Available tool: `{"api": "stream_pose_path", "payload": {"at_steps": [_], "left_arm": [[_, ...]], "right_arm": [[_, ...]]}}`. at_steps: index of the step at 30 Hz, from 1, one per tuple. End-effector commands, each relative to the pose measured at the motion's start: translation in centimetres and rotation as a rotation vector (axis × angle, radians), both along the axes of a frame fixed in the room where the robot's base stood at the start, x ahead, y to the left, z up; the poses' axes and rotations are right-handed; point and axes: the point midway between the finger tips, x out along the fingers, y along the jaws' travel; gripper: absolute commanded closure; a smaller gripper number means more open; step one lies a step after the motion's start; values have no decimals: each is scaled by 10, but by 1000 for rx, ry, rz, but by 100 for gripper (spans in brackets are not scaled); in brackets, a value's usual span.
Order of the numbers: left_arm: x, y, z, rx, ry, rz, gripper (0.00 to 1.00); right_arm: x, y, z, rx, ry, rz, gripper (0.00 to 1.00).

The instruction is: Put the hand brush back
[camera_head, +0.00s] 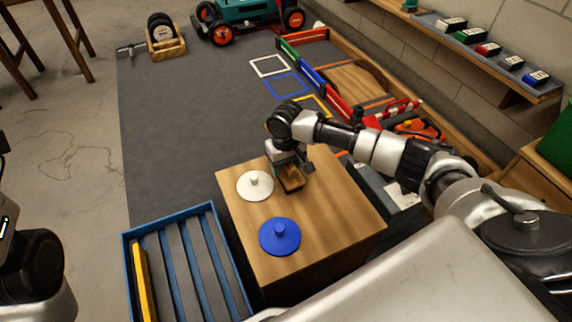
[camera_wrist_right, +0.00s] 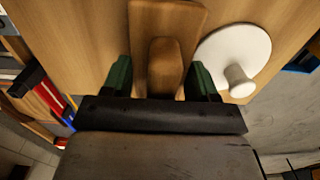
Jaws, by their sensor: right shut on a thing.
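The hand brush, a brown wooden piece with a raised grip, shows in the right wrist view (camera_wrist_right: 167,25) between the green-edged fingers of my right gripper (camera_wrist_right: 165,80). The fingers are shut on its raised grip. In the head view my right gripper (camera_head: 289,172) points down over the wooden table top (camera_head: 325,215), with the brush (camera_head: 291,182) under it. I cannot tell whether the brush touches the table. Its bristles are hidden. My left gripper is out of view; only part of my left arm shows at the lower left.
A white knobbed disc (camera_head: 255,186) lies close left of the brush, and a blue knobbed disc (camera_head: 279,237) lies nearer. A blue slotted tray (camera_head: 128,262) stands left of the table. A wall shelf (camera_head: 500,62) holds several coloured blocks. A teal car (camera_head: 248,18) stands far off.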

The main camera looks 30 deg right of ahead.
Motion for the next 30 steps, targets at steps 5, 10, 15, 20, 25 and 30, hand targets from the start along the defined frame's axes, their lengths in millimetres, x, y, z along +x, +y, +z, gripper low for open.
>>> {"api": "stream_pose_path", "payload": {"at_steps": [5,10,15,20,25,30], "left_arm": [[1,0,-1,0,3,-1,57],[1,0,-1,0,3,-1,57],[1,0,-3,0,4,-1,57],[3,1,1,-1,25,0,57],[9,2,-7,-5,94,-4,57],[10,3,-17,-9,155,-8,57]], "right_arm": [[0,0,-1,0,1,0,21],[0,0,-1,0,1,0,15],[0,0,0,0,0,1,15],[0,0,19,2,-1,1,15],[0,1,54,1,-1,1,15],[0,1,88,1,0,1,15]]}}
